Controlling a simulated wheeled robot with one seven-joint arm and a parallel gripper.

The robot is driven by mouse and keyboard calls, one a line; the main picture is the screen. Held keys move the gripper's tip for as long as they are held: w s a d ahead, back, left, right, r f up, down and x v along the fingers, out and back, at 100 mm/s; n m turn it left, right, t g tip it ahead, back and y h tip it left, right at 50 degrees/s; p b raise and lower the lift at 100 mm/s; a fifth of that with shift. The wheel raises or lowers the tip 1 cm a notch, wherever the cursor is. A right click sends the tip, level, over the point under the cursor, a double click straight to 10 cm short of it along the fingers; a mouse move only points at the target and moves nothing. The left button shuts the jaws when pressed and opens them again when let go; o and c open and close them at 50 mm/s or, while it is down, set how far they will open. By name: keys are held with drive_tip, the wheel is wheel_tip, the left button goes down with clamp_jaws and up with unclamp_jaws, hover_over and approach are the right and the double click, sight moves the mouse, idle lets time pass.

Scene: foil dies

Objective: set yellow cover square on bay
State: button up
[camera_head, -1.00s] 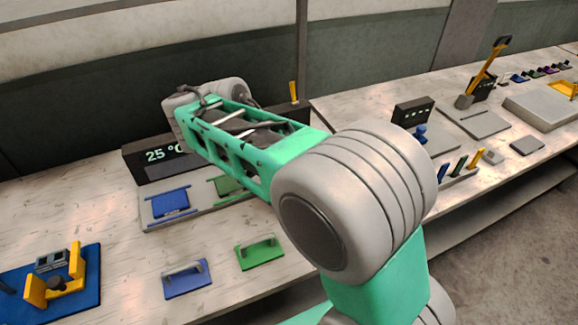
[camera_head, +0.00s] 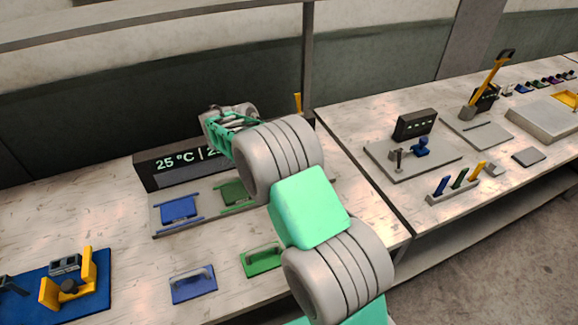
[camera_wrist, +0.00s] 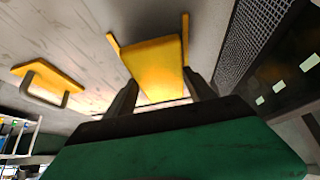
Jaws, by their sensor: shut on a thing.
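In the wrist view, my gripper (camera_wrist: 160,80) has its two dark fingers at either side of a yellow plate, taken to be the yellow cover (camera_wrist: 154,62), and is shut on it. Yellow rails of the bay (camera_wrist: 185,28) show beside the plate's far end, left and right. I cannot tell whether the plate rests on the bay or is held just above it, nor how square it is. A separate yellow plate with a grey handle (camera_wrist: 45,82) lies to the left.
The head view shows a blue bay (camera_head: 179,208) and green bay (camera_head: 235,193), with handled blue (camera_head: 193,287) and green (camera_head: 262,262) plates in front. A dark display (camera_head: 160,169) stands behind. A blue-based yellow fixture (camera_head: 82,284) is at left. A second bench (camera_head: 350,125) is at right.

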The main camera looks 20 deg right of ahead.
drive_tip(key=shift+f, duration=0.8)
drive_tip(key=shift+f+b, duration=0.5)
drive_tip(key=shift+f, duration=0.05)
drive_tip(key=shift+f, duration=0.1)
drive_tip(key=shift+s, duration=0.1)
drive_tip(key=o, duration=1.6)
drive_tip(key=shift+s+f, duration=0.1)
